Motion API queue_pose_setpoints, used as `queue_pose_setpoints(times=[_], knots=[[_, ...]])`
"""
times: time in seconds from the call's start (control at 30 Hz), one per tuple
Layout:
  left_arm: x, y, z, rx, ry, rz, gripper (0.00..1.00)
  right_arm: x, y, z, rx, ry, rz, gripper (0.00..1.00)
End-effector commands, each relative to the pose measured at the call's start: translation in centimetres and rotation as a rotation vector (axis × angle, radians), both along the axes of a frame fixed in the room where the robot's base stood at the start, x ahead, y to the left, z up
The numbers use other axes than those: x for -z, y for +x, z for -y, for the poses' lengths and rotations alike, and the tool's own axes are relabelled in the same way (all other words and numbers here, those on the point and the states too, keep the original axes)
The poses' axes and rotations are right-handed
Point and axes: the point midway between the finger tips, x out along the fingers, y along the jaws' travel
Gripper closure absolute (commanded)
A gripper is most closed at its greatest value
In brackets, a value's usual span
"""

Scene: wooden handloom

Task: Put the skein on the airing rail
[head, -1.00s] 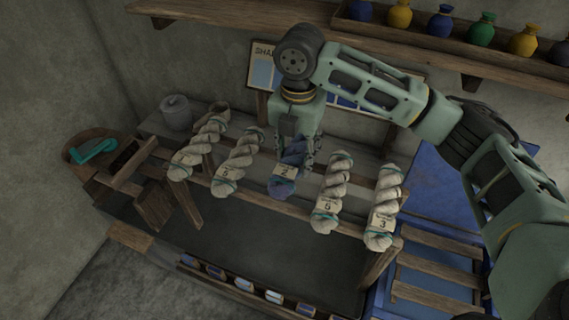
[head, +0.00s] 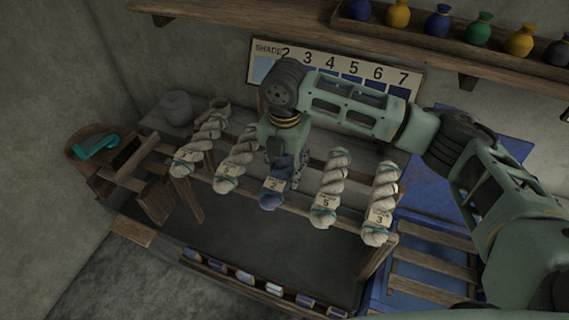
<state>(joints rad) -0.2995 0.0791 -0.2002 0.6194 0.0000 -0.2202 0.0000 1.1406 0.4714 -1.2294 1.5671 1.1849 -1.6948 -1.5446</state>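The blue-purple skein (head: 271,199), with a paper tag marked 2, is at the middle of the wooden airing rail (head: 348,212), between pale skeins on both sides. My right gripper (head: 285,172) points down over its upper part, with the skein between its fingers; it appears shut on it. The gripper hides the skein's upper end, so I cannot tell whether the skein rests on the rail. My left gripper is not in view.
Pale tagged skeins (head: 330,187) hang close on either side. A shade board (head: 335,66) stands behind, below a shelf of coloured bottles (head: 437,22). A grey pot (head: 176,107) and a wooden tub (head: 84,158) are at left. A slatted rack (head: 435,258) is at right.

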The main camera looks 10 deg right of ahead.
Motion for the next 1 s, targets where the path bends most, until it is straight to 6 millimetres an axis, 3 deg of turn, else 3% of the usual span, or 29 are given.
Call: queue_pose_setpoints(times=[0.17, 0.57, 0.67, 1.0], knots=[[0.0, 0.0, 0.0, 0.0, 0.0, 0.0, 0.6, 0.0, 0.0, 0.0, 0.0, -0.001, -0.001, 0.37], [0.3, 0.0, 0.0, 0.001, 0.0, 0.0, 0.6, -0.6, 0.0, 0.0, 0.0, 0.0, 0.001, 0.37], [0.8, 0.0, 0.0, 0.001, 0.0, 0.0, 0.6, -2.0, 0.1, -0.1, 0.0, 0.001, 0.003, 0.37], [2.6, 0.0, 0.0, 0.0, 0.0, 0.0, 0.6, -9.2, 0.1, -0.1, 0.0, 0.002, 0.005, 0.37]])
